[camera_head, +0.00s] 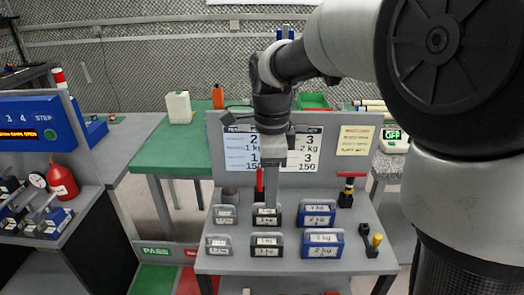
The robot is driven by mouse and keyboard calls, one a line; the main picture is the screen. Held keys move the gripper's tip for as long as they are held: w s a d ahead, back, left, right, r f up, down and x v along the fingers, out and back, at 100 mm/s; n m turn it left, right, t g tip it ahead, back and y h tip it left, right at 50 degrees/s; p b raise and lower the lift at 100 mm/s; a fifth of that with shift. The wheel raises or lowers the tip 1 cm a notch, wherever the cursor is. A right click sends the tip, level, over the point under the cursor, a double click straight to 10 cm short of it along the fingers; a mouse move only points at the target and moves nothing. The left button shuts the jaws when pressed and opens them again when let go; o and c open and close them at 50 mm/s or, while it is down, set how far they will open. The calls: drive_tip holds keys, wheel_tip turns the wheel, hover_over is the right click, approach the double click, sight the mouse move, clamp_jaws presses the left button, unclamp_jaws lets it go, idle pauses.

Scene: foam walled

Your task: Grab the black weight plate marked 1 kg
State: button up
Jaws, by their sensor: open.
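Two black weights with white labels stand in the middle column of the grey table. The rear black weight (258,220) has a label that seems to read 1 kg. The front black weight (266,251) has a similar label, too small to read surely. My gripper (271,204) points down from above, just over or at the top of the rear black weight and hides part of it. It is open, with nothing visibly held. I cannot tell whether its fingers are around the handle or still above it.
Grey weights (218,245) stand to the left and blue weights (322,252) to the right, close by. A red-handled clamp (348,188) and a yellow-knobbed device (375,241) sit at the right. An upright panel (340,170) with posted sheets stands behind.

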drive_tip(key=b, duration=0.2)
approach(267, 235)
drive_tip(key=shift+m, duration=0.3)
drive_tip(key=f, duration=0.3)
drive_tip(key=w+f, duration=0.1)
drive_tip(key=f, duration=0.1)
drive_tip(key=shift+d+f, duration=0.1)
drive_tip(key=shift+f, duration=0.1)
drive_tip(key=shift+s+f+b, duration=0.1)
drive_tip(key=shift+f+b, duration=0.7)
drive_tip(key=shift+f, duration=2.2)
drive_tip(key=shift+c, duration=0.2)
clamp_jaws()
drive_tip(key=shift+r, duration=0.15)
